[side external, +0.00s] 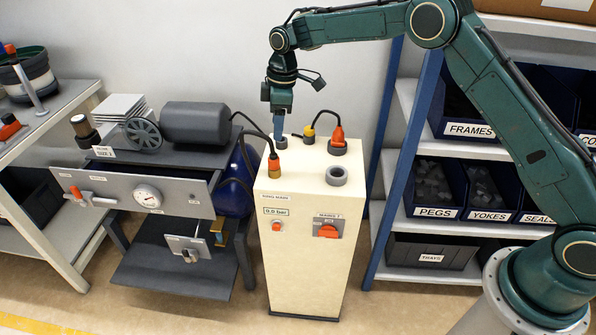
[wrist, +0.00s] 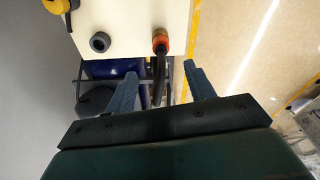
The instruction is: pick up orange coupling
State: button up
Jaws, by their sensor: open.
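An orange coupling (side external: 273,163) with a black hose stands at the front left of the cream cabinet's top; it also shows in the wrist view (wrist: 160,42). A redder orange coupling (side external: 338,134) sits in a grey socket at the back right, and a yellow coupling (side external: 309,132) is beside it. My gripper (side external: 281,138) points down over the cabinet's left edge, behind the front-left coupling. In the wrist view my gripper (wrist: 160,76) has its blue fingers wide apart, with nothing gripped. The front-left coupling appears between and beyond them.
The cream cabinet (side external: 300,240) also has an empty grey socket (side external: 336,176). Black hoses run close to my gripper. A compressor (side external: 196,122) on a grey bench stands at the left, a blue tank (side external: 236,180) beside it. Shelves of bins (side external: 440,185) stand at the right.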

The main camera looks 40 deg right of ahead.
aim_at(274, 154)
jog(key=f, duration=0.5)
jog(key=shift+w+a+f, duration=0.2)
jog(key=shift+a+f, duration=0.1)
jog(key=shift+w+a+f, duration=0.1)
jog(key=shift+a+f, duration=0.1)
jog(key=shift+f, duration=1.1)
jog(key=shift+w+a+f, duration=0.1)
jog(key=shift+a+f, duration=0.1)
jog(key=shift+f, duration=1.05)
jog(key=c, duration=1.2)
